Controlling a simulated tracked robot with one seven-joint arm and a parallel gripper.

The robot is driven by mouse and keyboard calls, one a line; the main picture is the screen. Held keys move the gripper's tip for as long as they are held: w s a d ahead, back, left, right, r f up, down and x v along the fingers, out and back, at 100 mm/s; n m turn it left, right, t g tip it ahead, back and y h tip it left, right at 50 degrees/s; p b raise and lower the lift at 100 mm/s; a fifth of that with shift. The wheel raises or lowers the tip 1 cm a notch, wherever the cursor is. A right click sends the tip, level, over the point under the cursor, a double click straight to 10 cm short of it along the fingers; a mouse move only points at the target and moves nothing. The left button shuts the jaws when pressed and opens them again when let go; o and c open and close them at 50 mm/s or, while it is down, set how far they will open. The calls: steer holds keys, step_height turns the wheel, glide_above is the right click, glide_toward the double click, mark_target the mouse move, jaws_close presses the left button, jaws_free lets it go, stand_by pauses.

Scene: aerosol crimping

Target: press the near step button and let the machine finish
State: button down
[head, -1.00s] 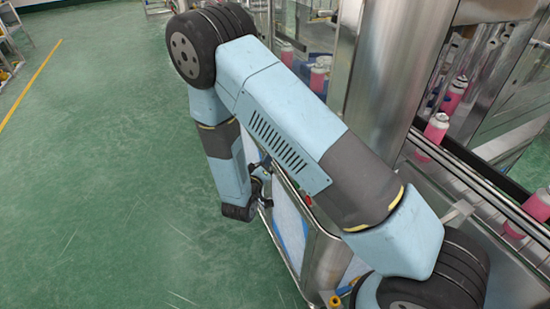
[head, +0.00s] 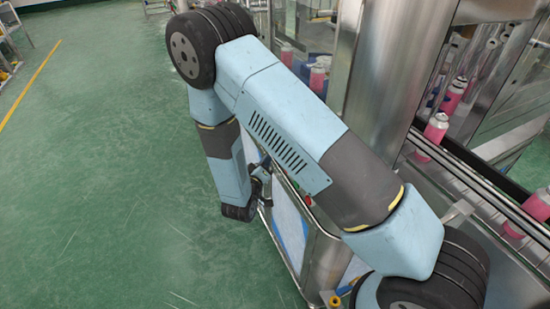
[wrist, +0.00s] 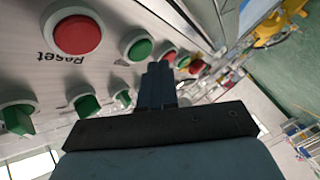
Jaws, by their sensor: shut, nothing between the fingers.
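A metal button panel (wrist: 40,75) fills the upper left of the wrist view. It carries a large red button (wrist: 77,35) marked "Reset", a green button (wrist: 137,45) beside it, and smaller red and green buttons farther along. Several green knobs (wrist: 87,103) sit in a second row. My gripper (wrist: 158,68) is shut and empty, its tips over the panel between the two rows, close to the green button and a small red button (wrist: 168,54). I cannot tell whether the tips touch anything. In the head view my gripper (head: 263,177) is small beside the machine, and my arm hides most of the panel.
A conveyor (head: 470,178) on the right carries pink cans (head: 436,128) behind a metal post (head: 392,70). A steel-framed cabinet (head: 318,255) stands below my arm. The green floor (head: 90,190) on the left is clear. A yellow object (wrist: 268,30) shows beyond the panel.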

steer(key=shift+w+d, duration=0.1)
stand_by(0.4)
steer(key=shift+w+d+r, duration=0.1)
steer(key=shift+w+d, duration=0.05)
steer(key=shift+d, duration=0.1)
steer(key=shift+w+d, duration=0.2)
steer(key=shift+d, duration=0.15)
stand_by(0.9)
stand_by(0.3)
steer(key=shift+s+a, duration=0.35)
steer(key=shift+a, duration=0.45)
steer(key=shift+s+a, duration=0.35)
steer(key=shift+a, duration=0.35)
steer(key=shift+s+a, duration=0.4)
steer(key=shift+a, duration=0.35)
steer(key=shift+s+a, duration=0.35)
steer(key=shift+a, duration=0.35)
